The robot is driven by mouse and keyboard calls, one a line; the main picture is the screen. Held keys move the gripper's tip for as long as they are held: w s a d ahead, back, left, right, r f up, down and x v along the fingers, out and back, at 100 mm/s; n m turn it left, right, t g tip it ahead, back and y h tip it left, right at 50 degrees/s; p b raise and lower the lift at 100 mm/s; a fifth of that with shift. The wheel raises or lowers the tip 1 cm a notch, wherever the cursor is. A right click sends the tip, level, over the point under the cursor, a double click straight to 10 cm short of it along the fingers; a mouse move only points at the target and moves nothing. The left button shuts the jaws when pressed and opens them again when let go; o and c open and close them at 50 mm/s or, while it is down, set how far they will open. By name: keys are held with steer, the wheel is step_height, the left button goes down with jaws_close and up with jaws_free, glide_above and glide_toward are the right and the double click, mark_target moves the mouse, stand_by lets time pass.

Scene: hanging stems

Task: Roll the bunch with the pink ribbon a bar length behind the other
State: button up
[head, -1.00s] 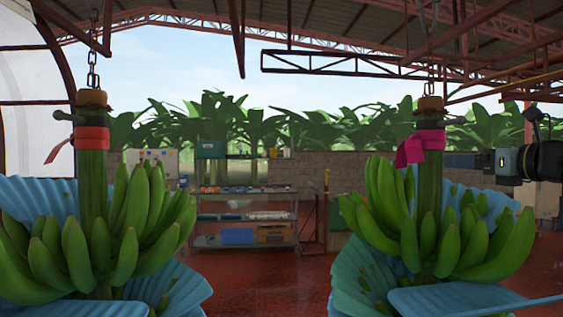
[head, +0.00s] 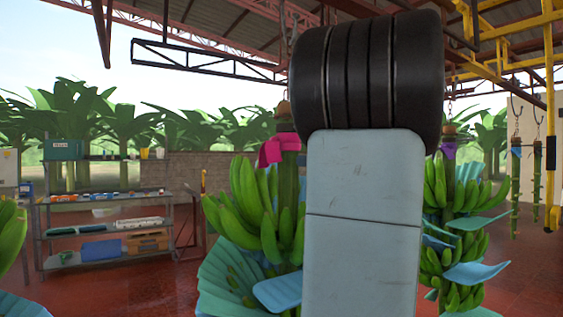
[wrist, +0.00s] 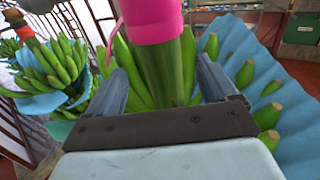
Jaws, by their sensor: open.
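The bunch with the pink ribbon (head: 280,149) hangs near the middle of the head view, its green stem and fruit partly hidden behind my arm. In the wrist view its pink ribbon (wrist: 150,20) is at the top, with the thick green stem (wrist: 168,70) below it. My gripper (wrist: 165,80) is open, one finger on each side of that stem; I cannot tell whether either touches it. The other bunch, with a red ribbon (wrist: 23,31), hangs at the left of the wrist view. In the head view only some fruit (head: 10,237) shows at the left edge.
A bunch with a purple ribbon (head: 448,151) hangs behind, right of my arm. Blue sheets (wrist: 240,50) lie around the fruit. A metal shelf (head: 110,225) stands at the back left. Yellow rails (head: 520,45) and hanging hooks are at the right. Red floor is open between.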

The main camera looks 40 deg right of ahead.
mark_target(282, 160)
steer(key=x, duration=0.9)
steer(key=shift+c, duration=0.3)
steer(key=shift+a, duration=0.1)
steer(key=c, duration=1.3)
